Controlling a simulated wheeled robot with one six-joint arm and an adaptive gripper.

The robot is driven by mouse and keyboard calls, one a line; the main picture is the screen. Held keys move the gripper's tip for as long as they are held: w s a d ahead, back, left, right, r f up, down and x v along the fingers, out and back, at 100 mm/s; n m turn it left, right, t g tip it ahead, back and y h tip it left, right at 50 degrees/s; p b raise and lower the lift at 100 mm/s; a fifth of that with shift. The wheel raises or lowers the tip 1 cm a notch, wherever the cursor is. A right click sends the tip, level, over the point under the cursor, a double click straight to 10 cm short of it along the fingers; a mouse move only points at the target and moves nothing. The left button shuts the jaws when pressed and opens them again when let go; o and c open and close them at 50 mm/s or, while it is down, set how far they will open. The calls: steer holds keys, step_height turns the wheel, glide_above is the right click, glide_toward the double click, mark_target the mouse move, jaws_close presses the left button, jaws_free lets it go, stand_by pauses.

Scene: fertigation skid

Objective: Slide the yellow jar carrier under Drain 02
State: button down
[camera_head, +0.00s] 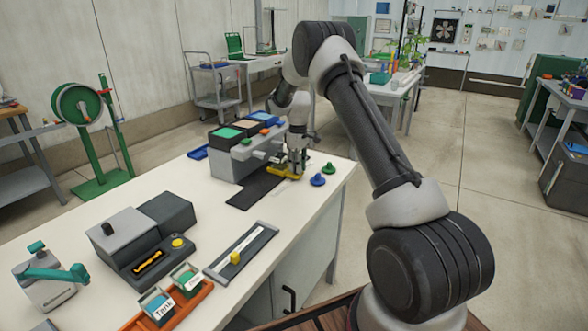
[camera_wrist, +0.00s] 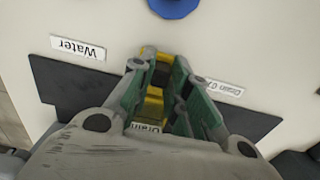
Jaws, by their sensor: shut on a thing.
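The yellow jar carrier (camera_head: 283,172) is on the white table, at the right end of a dark mat (camera_head: 256,189), in front of the grey skid unit (camera_head: 230,165). My gripper (camera_head: 294,168) reaches down to it from above. In the wrist view my gripper (camera_wrist: 157,72) has its green-and-dark fingers on either side of the yellow carrier (camera_wrist: 148,52) and is shut on it. A label reading "Drain" with its number cut off (camera_wrist: 222,88) lies right of the fingers. Another "Drain" label (camera_wrist: 147,127) shows between them. Which one is Drain 02 cannot be told.
A blue knob-like piece (camera_head: 317,180) and a green one (camera_head: 328,168) stand right of the carrier. A grey tray with a yellow knob (camera_head: 235,257) and an orange rack (camera_head: 185,302) are nearer on the table.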

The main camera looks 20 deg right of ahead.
stand_by(0.3)
steer(key=c, duration=1.4)
jaws_free()
steer(key=shift+o, duration=0.2)
step_height(320, 180, up, 12)
